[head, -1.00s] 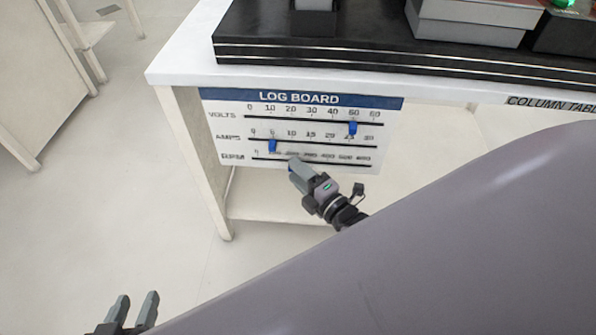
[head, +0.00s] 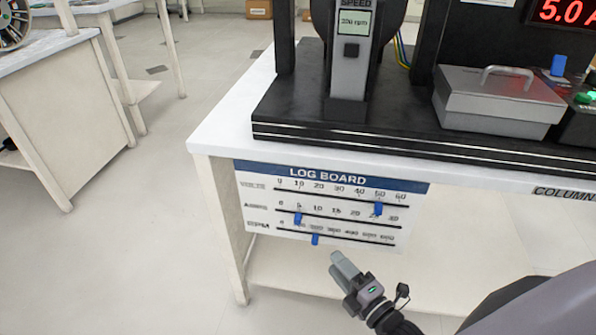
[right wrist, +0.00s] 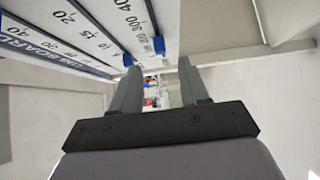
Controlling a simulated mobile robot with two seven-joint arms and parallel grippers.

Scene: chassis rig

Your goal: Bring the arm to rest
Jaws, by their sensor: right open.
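My right gripper (head: 343,268) is in front of the table, just below the log board (head: 260,196), and holds nothing. In the right wrist view its two fingers (right wrist: 157,80) stand apart with a gap between them, near the edge of the board. The board has three slider rows with blue markers: the volts marker (head: 378,208) is near 50, the amps marker (head: 298,218) near 5, and the rpm marker (head: 315,239) near 200. My gripper appears apart from the markers. My left gripper is outside the head view.
The white table (head: 225,135) carries a black base (head: 290,115) with a speed display (head: 355,24) and a grey box with a handle (head: 495,98). A red digital display (head: 562,12) reads about 5.0. Another table (head: 50,55) stands at the left, with open floor between.

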